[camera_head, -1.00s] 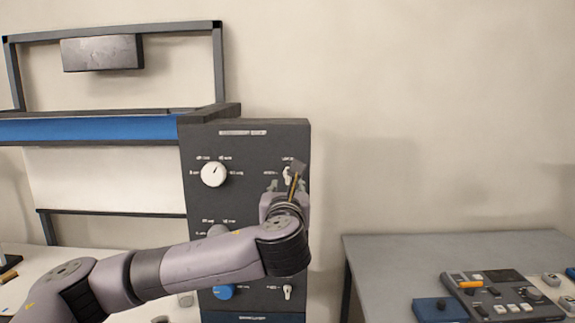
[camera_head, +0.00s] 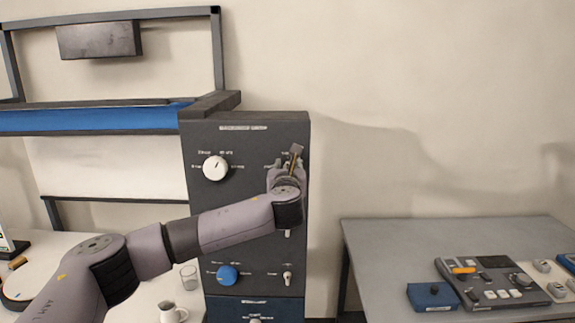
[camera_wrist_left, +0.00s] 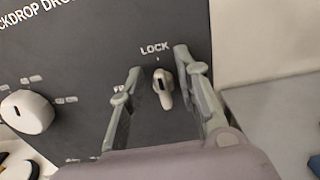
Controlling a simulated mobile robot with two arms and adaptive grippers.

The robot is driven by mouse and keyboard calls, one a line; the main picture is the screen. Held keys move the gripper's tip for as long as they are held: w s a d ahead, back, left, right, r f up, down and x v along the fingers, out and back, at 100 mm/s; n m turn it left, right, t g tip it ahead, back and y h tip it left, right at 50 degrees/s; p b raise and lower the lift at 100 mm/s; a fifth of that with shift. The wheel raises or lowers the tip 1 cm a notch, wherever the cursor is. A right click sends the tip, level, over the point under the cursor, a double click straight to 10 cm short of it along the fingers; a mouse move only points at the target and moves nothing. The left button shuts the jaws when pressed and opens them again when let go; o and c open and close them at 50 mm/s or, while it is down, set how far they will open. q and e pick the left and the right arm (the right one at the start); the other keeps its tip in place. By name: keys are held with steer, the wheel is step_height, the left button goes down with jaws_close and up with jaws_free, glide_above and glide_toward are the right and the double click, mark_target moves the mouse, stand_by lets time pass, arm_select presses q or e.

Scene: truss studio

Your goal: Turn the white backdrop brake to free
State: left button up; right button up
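The white backdrop brake is a small pale lever (camera_wrist_left: 163,90) on the dark control panel (camera_head: 245,195). In the left wrist view it stands roughly vertical under the word LOCK. A second label to its left is mostly hidden by a finger. My left gripper (camera_head: 285,165) is at the panel's upper right and covers most of the brake in the head view. In the left wrist view its fingers (camera_wrist_left: 158,78) are apart, one on each side of the lever, with gaps visible. My right gripper is not in view.
A white dial (camera_head: 215,168) sits left of the brake. A blue dial (camera_head: 227,275) and another small lever (camera_head: 287,278) are lower. A glass (camera_head: 188,275) and a white mug (camera_head: 172,313) stand by the panel's left. A grey table (camera_head: 400,245) with a console (camera_head: 490,280) is at right.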

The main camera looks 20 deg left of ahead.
arm_select(q)
steer(key=c, duration=0.6)
jaws_close()
